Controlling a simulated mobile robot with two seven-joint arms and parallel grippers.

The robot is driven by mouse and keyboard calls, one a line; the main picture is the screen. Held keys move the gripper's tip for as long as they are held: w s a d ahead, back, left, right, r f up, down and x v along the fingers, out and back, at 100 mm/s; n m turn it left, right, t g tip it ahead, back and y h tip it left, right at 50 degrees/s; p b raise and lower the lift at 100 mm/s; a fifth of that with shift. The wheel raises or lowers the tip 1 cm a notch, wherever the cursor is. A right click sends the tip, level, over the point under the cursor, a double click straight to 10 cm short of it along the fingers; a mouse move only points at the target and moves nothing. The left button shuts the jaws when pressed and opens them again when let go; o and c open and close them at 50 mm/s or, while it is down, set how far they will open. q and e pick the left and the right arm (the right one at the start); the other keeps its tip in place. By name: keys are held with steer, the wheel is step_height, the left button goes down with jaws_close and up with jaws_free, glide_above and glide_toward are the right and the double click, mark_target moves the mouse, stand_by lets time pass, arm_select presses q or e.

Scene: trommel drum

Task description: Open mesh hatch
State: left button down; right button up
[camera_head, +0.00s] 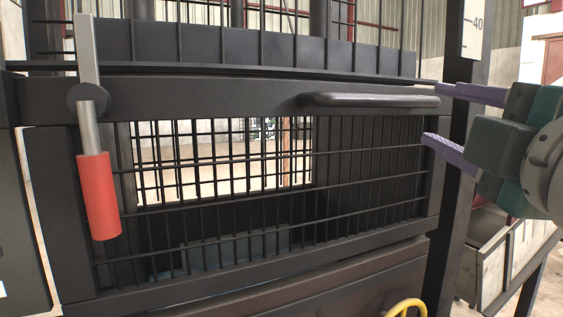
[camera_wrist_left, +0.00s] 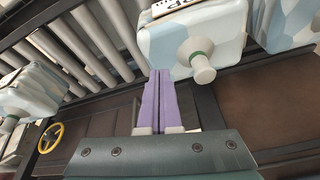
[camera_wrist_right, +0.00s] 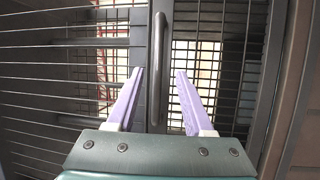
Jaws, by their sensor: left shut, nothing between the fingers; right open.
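The mesh hatch (camera_head: 220,235) is a black framed grid in the head view, and its panel looks shut. A dark bar handle (camera_head: 370,101) runs along its top rail at the right; it also shows upright in the right wrist view (camera_wrist_right: 158,65). A latch lever with a red grip (camera_head: 99,195) hangs down at the left. My right gripper (camera_head: 431,113) is open and empty at the hatch's right end. In the right wrist view, the handle appears between its fingers (camera_wrist_right: 160,72), apart from both. My left gripper (camera_wrist_left: 160,74) is shut and empty, away from the hatch.
A yellow handwheel (camera_head: 407,308) is below the hatch; it also shows in the left wrist view (camera_wrist_left: 50,138). A dark post with a scale plate (camera_head: 474,30) stands near my right gripper.

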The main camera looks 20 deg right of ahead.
mark_target(406, 103)
steer(key=x, duration=0.3)
steer(key=p+x, duration=0.1)
steer(key=x, duration=0.2)
steer(key=p+x, duration=0.1)
steer(key=x, duration=0.1)
steer(key=shift+w+r, duration=0.35)
steer(key=shift+w, duration=0.05)
steer(key=shift+w+d, duration=0.2)
steer(key=shift+w, duration=0.35)
arm_select(q)
steer(key=shift+r, duration=0.8)
arm_select(e)
jaws_close()
